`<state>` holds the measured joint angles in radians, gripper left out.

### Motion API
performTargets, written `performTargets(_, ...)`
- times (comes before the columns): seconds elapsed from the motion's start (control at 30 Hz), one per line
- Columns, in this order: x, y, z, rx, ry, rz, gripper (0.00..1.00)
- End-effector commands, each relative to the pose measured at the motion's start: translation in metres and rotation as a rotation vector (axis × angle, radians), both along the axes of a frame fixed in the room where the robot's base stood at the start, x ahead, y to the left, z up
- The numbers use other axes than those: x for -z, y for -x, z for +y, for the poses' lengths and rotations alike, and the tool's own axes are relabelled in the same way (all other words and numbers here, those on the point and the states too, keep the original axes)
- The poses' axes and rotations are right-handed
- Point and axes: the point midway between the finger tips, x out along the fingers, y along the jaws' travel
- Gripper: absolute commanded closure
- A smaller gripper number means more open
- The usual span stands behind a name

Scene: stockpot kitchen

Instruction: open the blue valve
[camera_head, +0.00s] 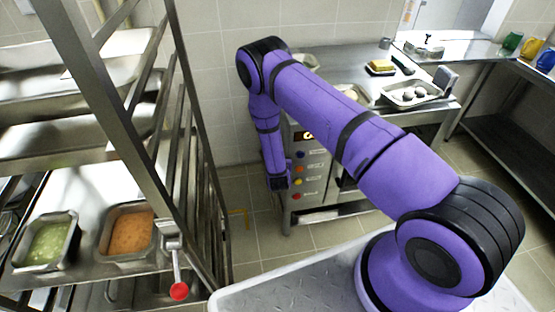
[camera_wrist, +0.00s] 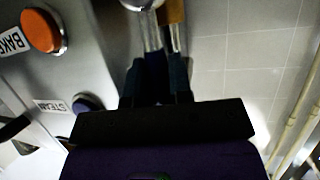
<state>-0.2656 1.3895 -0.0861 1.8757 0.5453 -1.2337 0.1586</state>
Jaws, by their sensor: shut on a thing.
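My gripper (camera_head: 278,183) hangs low at the left side of the steel oven, fingers pointing down. In the wrist view its dark fingers (camera_wrist: 156,80) are shut on a dark blue piece, with bright metal beyond it. The piece looks like the blue valve's handle (camera_wrist: 155,62), but it is dark and mostly covered by the fingers. The head view does not show what is between them. A blue knob labelled STEAM (camera_wrist: 87,104) is beside the gripper in the wrist view, apart from the fingers. It is on the oven front with an orange knob (camera_wrist: 42,30) labelled BAKE.
The oven panel (camera_head: 312,165) carries several coloured knobs close to my gripper. A tiled wall is behind. A steel rack (camera_head: 160,170) with food trays and a red-ended lever (camera_head: 178,290) stands at the left. Steel counters (camera_head: 440,50) hold trays at the back right.

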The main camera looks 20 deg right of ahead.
Motion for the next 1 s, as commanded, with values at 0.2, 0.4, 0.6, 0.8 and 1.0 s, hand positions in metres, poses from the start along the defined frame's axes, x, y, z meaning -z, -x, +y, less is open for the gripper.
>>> performTargets(0.2,0.0006,0.0005,0.0005,0.000,-0.008,0.000,1.00)
performTargets(0.4,0.0006,0.0005,0.0004,0.001,-0.008,0.000,0.76)
performTargets(0.6,0.0004,0.0002,-0.0002,0.001,-0.006,0.000,0.55)
performTargets(0.8,0.0001,-0.0001,0.0000,0.002,0.006,0.001,0.55)
performTargets(1.0,0.0005,-0.0016,0.0088,0.000,0.105,0.016,0.55)
